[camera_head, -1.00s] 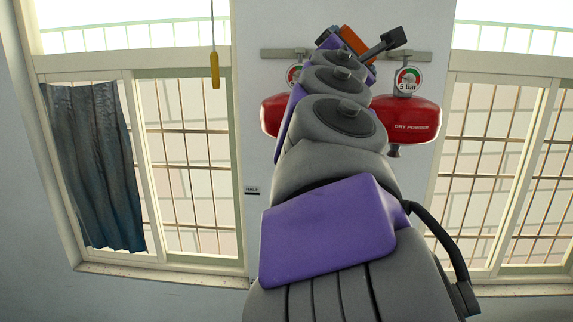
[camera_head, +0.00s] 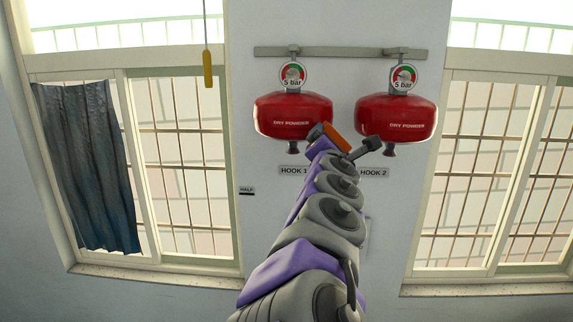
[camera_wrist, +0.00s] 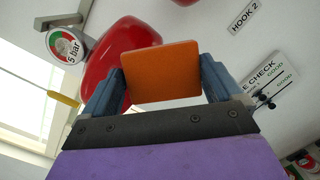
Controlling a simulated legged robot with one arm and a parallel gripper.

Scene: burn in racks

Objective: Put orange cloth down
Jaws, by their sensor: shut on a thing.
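The orange cloth (camera_wrist: 161,68) shows in the wrist view as a flat orange square between the two blue-grey fingers of my gripper (camera_wrist: 160,88). My gripper is shut on it, with a finger at each side edge. In the head view the orange cloth (camera_head: 334,138) is a small orange block at the far end of my raised arm. My gripper (camera_head: 322,134) is there in front of the wall, just below and between the two red extinguishers. Its fingertips are too small to make out in that view.
Two red dry powder extinguishers, left (camera_head: 293,115) and right (camera_head: 396,117), hang from a wall rail (camera_head: 340,52). HOOK 1 (camera_head: 292,171) and HOOK 2 (camera_head: 374,173) labels sit below. Barred windows flank them; a dark curtain (camera_head: 88,165) and a yellow pull handle (camera_head: 208,69) hang left.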

